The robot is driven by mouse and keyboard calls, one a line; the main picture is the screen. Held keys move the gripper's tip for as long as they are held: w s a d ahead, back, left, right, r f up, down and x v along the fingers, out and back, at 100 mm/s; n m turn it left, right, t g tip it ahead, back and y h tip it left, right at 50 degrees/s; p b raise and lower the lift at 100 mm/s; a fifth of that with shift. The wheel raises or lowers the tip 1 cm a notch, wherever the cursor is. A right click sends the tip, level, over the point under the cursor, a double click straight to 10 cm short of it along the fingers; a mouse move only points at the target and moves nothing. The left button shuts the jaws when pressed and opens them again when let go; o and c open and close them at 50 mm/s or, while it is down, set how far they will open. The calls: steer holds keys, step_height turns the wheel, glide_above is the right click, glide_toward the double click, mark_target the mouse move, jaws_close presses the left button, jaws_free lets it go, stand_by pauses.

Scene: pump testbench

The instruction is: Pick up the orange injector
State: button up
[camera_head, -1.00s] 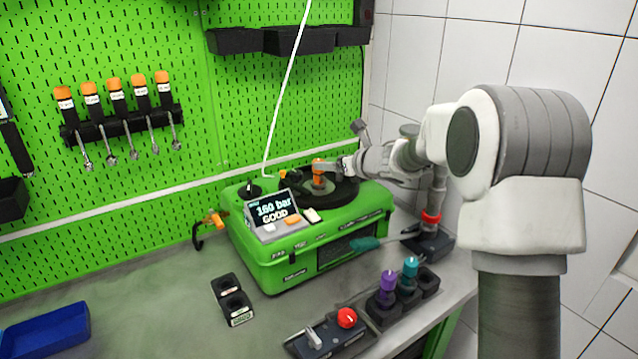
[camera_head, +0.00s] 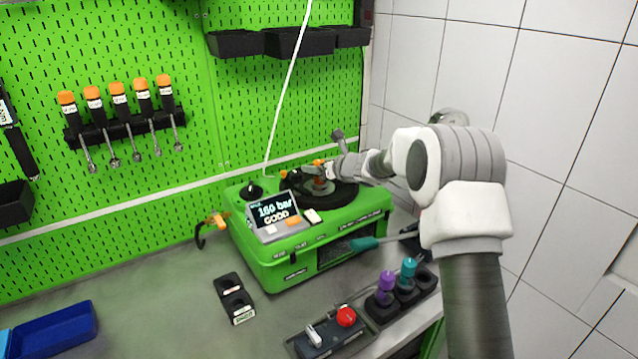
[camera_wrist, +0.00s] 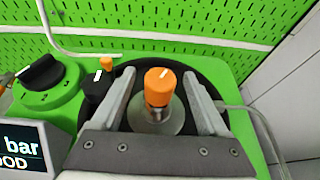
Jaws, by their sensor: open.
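The orange injector (camera_wrist: 159,86) stands upright on the round disc of the green pump testbench (camera_wrist: 222,67), seen in the wrist view. My gripper (camera_wrist: 159,75) is open, with one finger on each side of the injector and a visible gap to both. In the head view the green testbench (camera_head: 290,262) stands on the bench, and my gripper (camera_head: 318,172) is over its dark round plate. There the injector (camera_head: 319,162) is mostly covered by my gripper, with only a bit of orange showing.
A display (camera_head: 272,210) reads "160 bar GOOD". A black knob (camera_wrist: 97,84) with an orange top is close left of my gripper in the wrist view. Purple (camera_head: 386,284) and teal (camera_head: 408,268) injectors stand in a black holder. A red knob (camera_head: 346,316) is at the front.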

jaws_close()
stand_by(0.4)
stand_by(1.0)
